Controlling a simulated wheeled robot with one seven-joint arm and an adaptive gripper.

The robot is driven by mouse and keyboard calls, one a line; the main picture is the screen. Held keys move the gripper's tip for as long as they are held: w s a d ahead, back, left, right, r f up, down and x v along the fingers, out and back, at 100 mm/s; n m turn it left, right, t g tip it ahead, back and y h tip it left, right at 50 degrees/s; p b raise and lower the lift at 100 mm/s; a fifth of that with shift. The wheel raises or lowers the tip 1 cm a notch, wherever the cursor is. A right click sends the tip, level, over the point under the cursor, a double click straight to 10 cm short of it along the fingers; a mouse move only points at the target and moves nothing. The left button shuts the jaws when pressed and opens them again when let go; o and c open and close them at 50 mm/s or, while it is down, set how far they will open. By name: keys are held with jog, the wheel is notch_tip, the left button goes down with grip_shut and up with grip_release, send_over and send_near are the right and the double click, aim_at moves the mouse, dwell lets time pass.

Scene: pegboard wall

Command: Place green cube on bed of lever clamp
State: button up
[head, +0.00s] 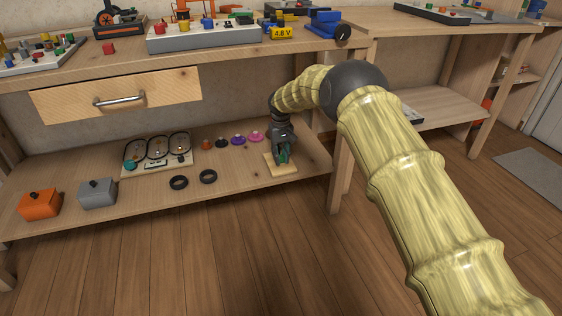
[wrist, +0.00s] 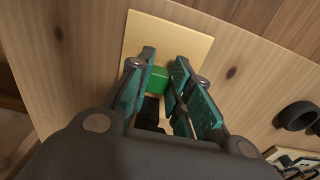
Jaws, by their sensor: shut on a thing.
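My gripper (wrist: 163,77) points down over a pale square wooden plate (wrist: 185,25) on the lower shelf. Its teal fingers are shut on the green cube (wrist: 158,80), which shows between the fingertips. In the head view my gripper (head: 284,158) is at the plate (head: 283,170), and its fingers mostly hide the cube. A dark part (wrist: 151,108) shows between the fingers, and I cannot tell what it belongs to. I cannot make out the lever clamp for sure; whether the cube touches the plate is unclear.
On the lower shelf, two black rings (head: 208,176), small coloured knobs (head: 238,140), a panel (head: 157,155), a grey box (head: 97,194) and an orange box (head: 39,204) lie to the left. The drawer (head: 118,97) and bench top (head: 250,56) are above. A table leg (head: 340,170) stands to the right.

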aim_at(281, 157)
jog(key=shift+f, duration=0.4)
jog(key=o, duration=0.7)
jog(key=shift+o, duration=0.2)
jog(key=shift+r+p, duration=2.05)
jog(key=shift+r, duration=1.75)
